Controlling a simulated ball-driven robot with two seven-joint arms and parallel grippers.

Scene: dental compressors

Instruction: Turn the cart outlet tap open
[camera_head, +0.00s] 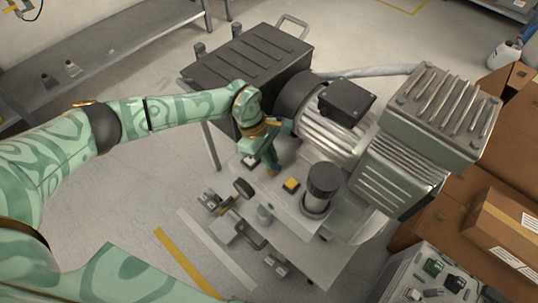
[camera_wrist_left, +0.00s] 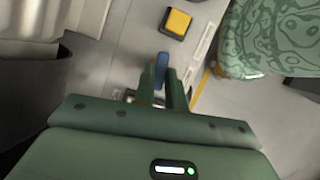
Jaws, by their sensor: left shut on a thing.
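My left gripper (camera_head: 271,165) is over the compressor cart, beside the motor and the yellow button. In the left wrist view its two fingers (camera_wrist_left: 164,88) are shut on a small blue tap handle (camera_wrist_left: 162,62). Most of the handle is hidden between the fingers; only its blue end shows. The tap's body is hidden, so I cannot tell how far it is turned. The cart's top plate (camera_head: 325,233) lies below the gripper. My right gripper is not in view.
A yellow button (camera_head: 291,185) is close to the gripper, also in the left wrist view (camera_wrist_left: 177,23). The silver motor (camera_head: 335,135) and black-capped cylinder (camera_head: 322,182) stand to the right. A dark ribbed box (camera_head: 250,62) is behind. Cardboard boxes (camera_head: 510,225) are at right.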

